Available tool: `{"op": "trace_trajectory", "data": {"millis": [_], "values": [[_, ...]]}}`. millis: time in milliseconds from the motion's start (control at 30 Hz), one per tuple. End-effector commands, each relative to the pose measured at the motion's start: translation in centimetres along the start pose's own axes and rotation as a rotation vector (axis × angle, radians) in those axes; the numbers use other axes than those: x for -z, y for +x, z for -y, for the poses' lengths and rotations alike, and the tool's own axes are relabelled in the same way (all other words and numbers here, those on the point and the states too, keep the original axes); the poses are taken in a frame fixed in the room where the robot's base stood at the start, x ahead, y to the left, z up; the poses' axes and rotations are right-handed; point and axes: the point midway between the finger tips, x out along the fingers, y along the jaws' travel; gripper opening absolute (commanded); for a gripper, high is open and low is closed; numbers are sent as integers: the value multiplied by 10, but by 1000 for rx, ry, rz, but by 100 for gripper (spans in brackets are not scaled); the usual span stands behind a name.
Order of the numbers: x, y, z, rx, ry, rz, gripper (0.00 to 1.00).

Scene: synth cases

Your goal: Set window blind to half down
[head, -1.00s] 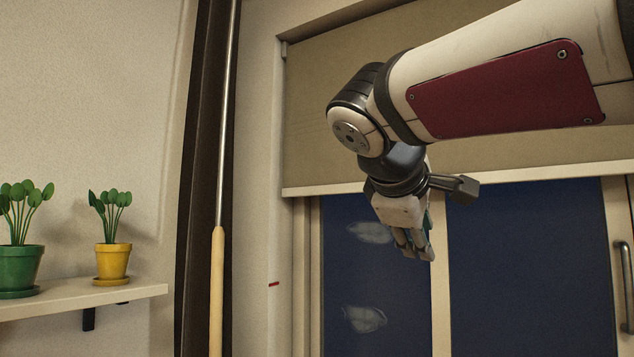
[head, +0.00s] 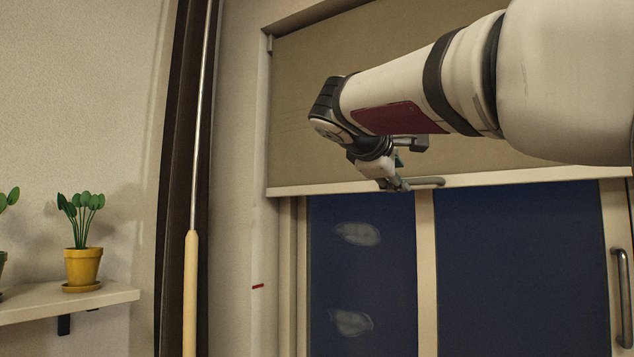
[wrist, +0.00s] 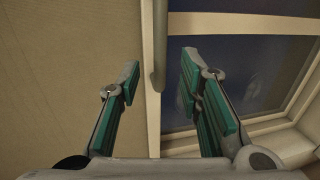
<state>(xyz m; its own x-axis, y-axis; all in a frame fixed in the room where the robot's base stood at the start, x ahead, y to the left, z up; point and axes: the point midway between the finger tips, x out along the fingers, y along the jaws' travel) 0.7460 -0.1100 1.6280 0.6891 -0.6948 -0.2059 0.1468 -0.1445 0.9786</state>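The beige window blind (head: 300,110) covers the upper part of the window. Its pale bottom rail (head: 530,176) lies above the dark glass. A short grey handle (head: 428,182) shows at the rail. My gripper (head: 397,184) is at the rail beside this handle. In the wrist view, my gripper (wrist: 160,80) is open, with its green-padded fingers apart. The rail (wrist: 150,110) and the end of the handle (wrist: 159,60) show between the fingers, with blind fabric (wrist: 60,80) on the left. I cannot tell whether either finger touches them.
A small red mark (head: 258,286) is on the wall beside the window frame. A dark curtain (head: 178,150) and a wooden-gripped pole (head: 191,290) stand to the left. A shelf (head: 115,293) holds a yellow-potted plant (head: 83,265). The window has a vertical handle (head: 622,290) at right.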

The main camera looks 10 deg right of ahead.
Motion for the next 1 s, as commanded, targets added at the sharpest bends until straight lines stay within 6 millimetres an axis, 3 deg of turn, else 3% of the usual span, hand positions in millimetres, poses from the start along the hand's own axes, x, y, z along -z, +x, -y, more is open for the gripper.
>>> {"op": "trace_trajectory", "data": {"millis": [100,333,767,900,1000], "values": [[-1,23,0,1,-2,3,33],[-1,53,0,1,-1,2,33],[0,62,0,1,0,0,33],[0,62,0,1,0,0,4],[0,62,0,1,0,-1,0]]}}
